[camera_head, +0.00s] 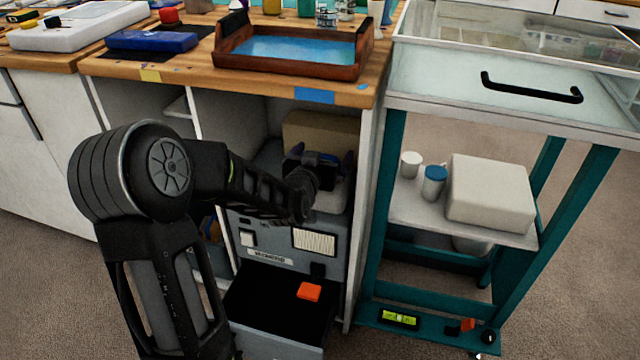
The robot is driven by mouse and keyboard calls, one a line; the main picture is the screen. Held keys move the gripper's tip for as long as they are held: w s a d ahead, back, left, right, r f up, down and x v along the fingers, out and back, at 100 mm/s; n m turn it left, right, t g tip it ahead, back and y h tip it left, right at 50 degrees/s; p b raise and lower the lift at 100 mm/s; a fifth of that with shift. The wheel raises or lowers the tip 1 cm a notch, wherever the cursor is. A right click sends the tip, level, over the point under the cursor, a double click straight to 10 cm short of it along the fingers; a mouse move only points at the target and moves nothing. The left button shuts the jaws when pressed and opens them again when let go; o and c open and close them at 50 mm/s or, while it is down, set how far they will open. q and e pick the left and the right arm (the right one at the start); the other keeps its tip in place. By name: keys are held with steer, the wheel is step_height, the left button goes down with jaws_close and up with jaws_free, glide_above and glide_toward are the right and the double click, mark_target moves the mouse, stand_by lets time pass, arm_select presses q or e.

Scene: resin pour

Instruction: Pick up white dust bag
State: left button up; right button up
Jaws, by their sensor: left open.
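A white, rounded item (335,199), which looks like the white dust bag, sits in the open cabinet compartment under the workbench. It is partly hidden by my left arm and gripper. My left gripper (320,161) reaches into this compartment from the left, with its fingers over the item's far upper side. The gripper is open; whether the fingers touch the item cannot be told. My right gripper is not in view.
A brown box (322,132) stands behind the item. A grey machine (285,245) and an open drawer with an orange piece (309,291) are below. Cabinet walls bound the compartment. A teal cart (380,230) stands right, holding a white block (490,190) and cups.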

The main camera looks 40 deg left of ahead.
arm_select(q)
steer(key=c, duration=1.8)
steer(key=shift+o, duration=0.2)
steer(key=shift+r, duration=0.15)
step_height(320, 180, up, 10)
steer(key=p, duration=0.4)
